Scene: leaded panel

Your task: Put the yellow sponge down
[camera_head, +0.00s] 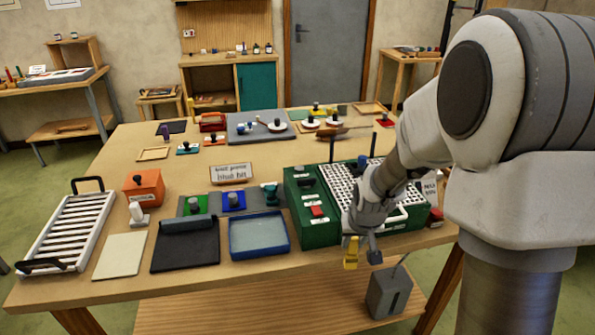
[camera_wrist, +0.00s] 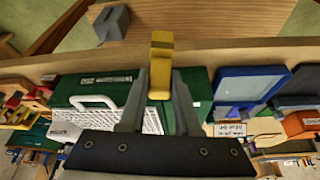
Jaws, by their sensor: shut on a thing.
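The yellow sponge (camera_head: 351,253) is held in my gripper (camera_head: 362,250), near the front edge of the table beside the green machine. In the wrist view the sponge (camera_wrist: 161,66) sits between the two grey fingers of my gripper (camera_wrist: 160,85) and sticks out beyond their tips. The fingers are shut on it. It appears to be held in the air, clear of the tabletop; its exact height I cannot tell.
The green machine (camera_head: 297,212) with a white perforated bed stands just behind my gripper. A blue tray (camera_head: 258,252), a black mat (camera_head: 186,256) and a pale tile (camera_head: 120,254) lie to the left. A grey box (camera_head: 388,292) stands below the table's front edge.

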